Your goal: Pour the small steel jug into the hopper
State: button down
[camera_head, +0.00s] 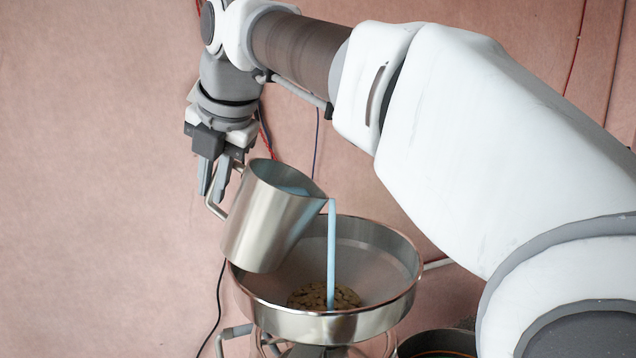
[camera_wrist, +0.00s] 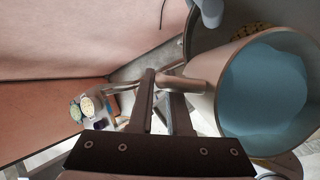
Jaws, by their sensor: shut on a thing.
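The small steel jug (camera_head: 262,225) is tilted to the right over the steel hopper (camera_head: 365,322). A thin pale blue stream (camera_head: 331,255) runs from its spout down into the hopper. Brown pieces (camera_head: 310,295) lie at the hopper's bottom, and the stream ends among them. My gripper (camera_head: 218,185) is shut on the jug's handle at the jug's left. In the wrist view my gripper (camera_wrist: 164,95) holds the handle, and the jug (camera_wrist: 228,70) shows blue liquid (camera_wrist: 265,90) inside. The hopper's rim is partly hidden behind the jug in the head view.
A dark round vessel (camera_head: 438,342) stands low at the hopper's right, cut off by the frame. A dark cable hangs at the hopper's left. Small round items (camera_wrist: 86,106) lie far off in the wrist view. The wall behind is plain pinkish.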

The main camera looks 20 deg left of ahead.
aim_at(237, 166)
jog(key=shift+d+r+y+b, duration=0.1)
jog(key=shift+r+y+b, duration=0.1)
jog(key=shift+y+b, duration=0.15)
jog(key=shift+d+r+m+y+b, duration=0.2)
jog(key=shift+r+y+b, duration=0.45)
jog(key=shift+b, duration=0.5)
jog(key=shift+d+r+m+y+b, duration=0.1)
jog(key=shift+d+r+y+b, duration=0.25)
jog(key=shift+y+b, duration=0.6)
jog(key=shift+w+d+b, duration=0.1)
jog(key=shift+d+b, duration=0.05)
jog(key=shift+b, duration=0.85)
jog(key=shift+w+d+r+m+y+b, duration=0.15)
jog(key=shift+d+y+b, duration=0.4)
jog(key=shift+b, duration=0.9)
jog(key=shift+w+d+r+m+y+b, duration=0.25)
jog(key=shift+y+b, duration=0.35)
jog(key=shift+b, duration=0.8)
jog(key=shift+s+d+b, duration=0.2)
jog(key=shift+d+b, duration=0.05)
jog(key=shift+b, duration=0.05)
jog(key=shift+d+f+g+y+b, duration=0.2)
jog(key=shift+g+y+b, duration=0.1)
jog(key=shift+b, duration=0.35)
jog(key=shift+w+d+f+m+y+b, duration=0.2)
jog(key=shift+d+y+b, duration=0.5)
jog(key=shift+b, duration=1.25)
jog(key=shift+w+d+m+y+b, duration=0.25)
jog(key=shift+d+y+b, duration=0.45)
jog(key=shift+b, duration=1.2)
